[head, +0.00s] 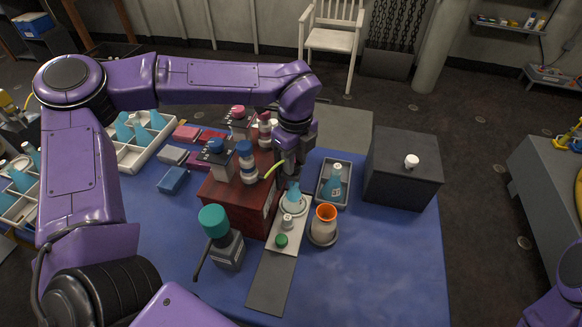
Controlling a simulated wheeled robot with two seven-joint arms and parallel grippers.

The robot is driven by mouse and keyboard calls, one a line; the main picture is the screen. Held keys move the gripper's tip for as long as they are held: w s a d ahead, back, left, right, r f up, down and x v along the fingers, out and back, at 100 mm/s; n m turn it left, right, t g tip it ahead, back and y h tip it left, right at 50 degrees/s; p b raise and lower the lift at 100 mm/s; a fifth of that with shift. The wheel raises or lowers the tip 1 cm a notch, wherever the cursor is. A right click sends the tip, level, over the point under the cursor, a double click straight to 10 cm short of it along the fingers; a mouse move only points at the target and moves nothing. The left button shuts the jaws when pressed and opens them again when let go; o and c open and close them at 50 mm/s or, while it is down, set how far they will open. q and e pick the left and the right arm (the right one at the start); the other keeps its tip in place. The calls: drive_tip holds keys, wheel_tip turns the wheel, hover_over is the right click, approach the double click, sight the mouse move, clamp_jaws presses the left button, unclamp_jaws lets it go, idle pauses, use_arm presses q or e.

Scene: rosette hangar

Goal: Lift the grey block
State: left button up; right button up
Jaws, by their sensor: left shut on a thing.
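A light grey block (172,155) lies flat on the blue table cover at the left, among coloured blocks. My left gripper (290,177) is well to its right, beside the red-brown wooden box. It points down and is shut on the top of a small blue flask (294,193), which is at a round white dish. The fingertips are small and partly hidden, so I cannot tell whether the flask is clear of the dish. My right gripper is out of view.
Blue (173,180) and red (186,133) blocks lie near the grey one. The wooden box (240,204) carries several bottles. A teal-capped bottle (228,245), an orange-rimmed cup (324,225) and a dark box (404,172) stand around. The front right of the table is clear.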

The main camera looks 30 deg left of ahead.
use_arm(q)
drive_tip(key=shift+r+p, duration=1.85)
drive_tip(key=shift+r, duration=0.7)
drive_tip(key=shift+f, duration=0.1)
drive_tip(key=o, duration=0.8)
wheel_tip(320, 180, up, 7)
drive_tip(key=p, duration=0.4)
drive_tip(key=shift+p, duration=0.4)
drive_tip(key=shift+f, duration=0.1)
